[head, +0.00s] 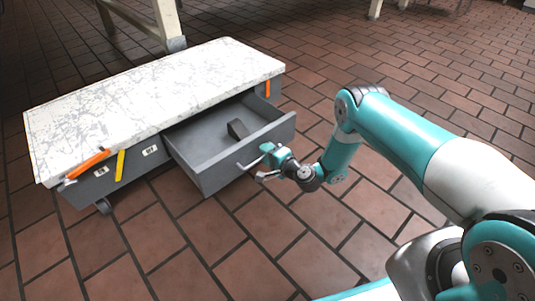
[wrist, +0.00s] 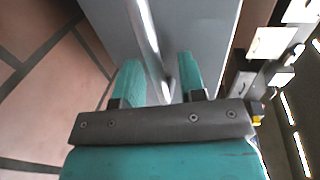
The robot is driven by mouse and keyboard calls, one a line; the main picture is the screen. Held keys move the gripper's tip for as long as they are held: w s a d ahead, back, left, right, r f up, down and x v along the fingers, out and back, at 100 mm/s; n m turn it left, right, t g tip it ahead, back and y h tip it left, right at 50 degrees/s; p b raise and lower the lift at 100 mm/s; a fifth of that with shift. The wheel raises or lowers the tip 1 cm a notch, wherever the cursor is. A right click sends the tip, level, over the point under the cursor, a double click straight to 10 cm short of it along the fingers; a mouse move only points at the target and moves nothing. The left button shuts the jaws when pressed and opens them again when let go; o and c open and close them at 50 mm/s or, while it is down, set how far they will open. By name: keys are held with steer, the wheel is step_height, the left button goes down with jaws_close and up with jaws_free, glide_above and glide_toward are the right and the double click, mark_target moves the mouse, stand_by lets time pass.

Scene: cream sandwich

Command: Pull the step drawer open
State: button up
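The step drawer (head: 208,182) is grey and stands well out from the low step, with its inside showing. A silver bar handle (head: 248,163) is on its front; it also shows in the wrist view (wrist: 149,38). My gripper (head: 262,162) is at the drawer front, by the handle. In the wrist view its two teal fingers (wrist: 158,75) are spread, with the handle bar running between them. The bar lies nearer the right finger, with a gap on the left. Whether a finger touches it, I cannot tell.
The step has a scratched white top (head: 150,95), orange and yellow tools (head: 88,164) on its front and casters below. A dark block (head: 238,129) lies in the drawer. Brick-tiled floor (head: 230,255) in front is clear. A table leg (head: 168,25) stands behind.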

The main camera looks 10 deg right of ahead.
steer(key=p+v, duration=1.7)
steer(key=p, duration=0.3)
steer(key=shift+s+p, duration=0.2)
steer(key=shift+p, duration=0.15)
